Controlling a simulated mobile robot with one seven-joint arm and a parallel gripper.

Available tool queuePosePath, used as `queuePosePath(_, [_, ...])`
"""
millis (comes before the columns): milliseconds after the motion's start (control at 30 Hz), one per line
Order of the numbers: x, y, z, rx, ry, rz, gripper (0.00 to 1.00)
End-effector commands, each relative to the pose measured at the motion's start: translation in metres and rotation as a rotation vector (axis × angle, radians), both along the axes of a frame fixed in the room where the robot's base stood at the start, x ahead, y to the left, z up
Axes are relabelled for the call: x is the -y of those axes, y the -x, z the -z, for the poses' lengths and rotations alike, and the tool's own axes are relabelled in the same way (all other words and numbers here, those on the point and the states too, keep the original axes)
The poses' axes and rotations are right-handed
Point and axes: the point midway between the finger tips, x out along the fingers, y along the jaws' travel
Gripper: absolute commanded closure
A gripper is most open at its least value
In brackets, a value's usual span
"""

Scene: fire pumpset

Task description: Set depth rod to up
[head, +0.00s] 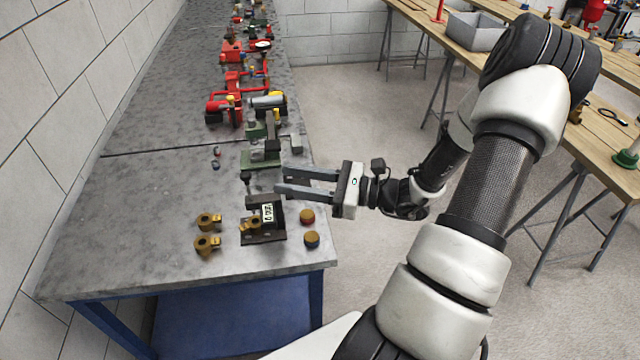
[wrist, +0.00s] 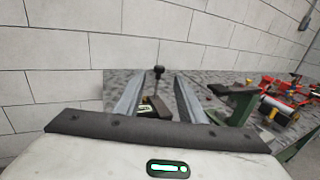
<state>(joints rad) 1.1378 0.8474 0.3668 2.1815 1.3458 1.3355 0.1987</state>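A thin dark rod with a black knob (head: 246,178) stands at the back of a small dark fixture (head: 250,203) with a white label on the grey bench; it looks like the depth rod. Its knob also shows in the wrist view (wrist: 158,70), between and beyond my fingertips. My gripper (head: 281,180) is open and empty, its two long grey fingers pointing left over the bench edge toward the knob. The fingers appear apart from the rod. In the wrist view the fixture's lower part is partly hidden by my gripper (wrist: 160,82).
Brass parts (head: 207,222) lie left of the fixture, and two round caps (head: 307,216) lie to its right. A green-based dark stand (head: 262,157) is just behind my fingers. Red tools (head: 226,110) fill the bench farther back. The bench's left part is clear.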

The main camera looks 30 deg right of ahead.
Motion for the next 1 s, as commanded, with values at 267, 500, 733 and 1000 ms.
queuePosePath(267, [0.04, 0.033, 0.0, 0.001, 0.002, 0.003, 0.64])
queuePosePath(500, [0.049, 0.041, 0.0, 0.002, 0.001, 0.0, 0.64])
queuePosePath(733, [0.049, 0.041, 0.0, 0.001, 0.001, 0.0, 0.64])
queuePosePath(1000, [0.046, 0.041, -0.001, 0.0, 0.013, -0.012, 0.64])
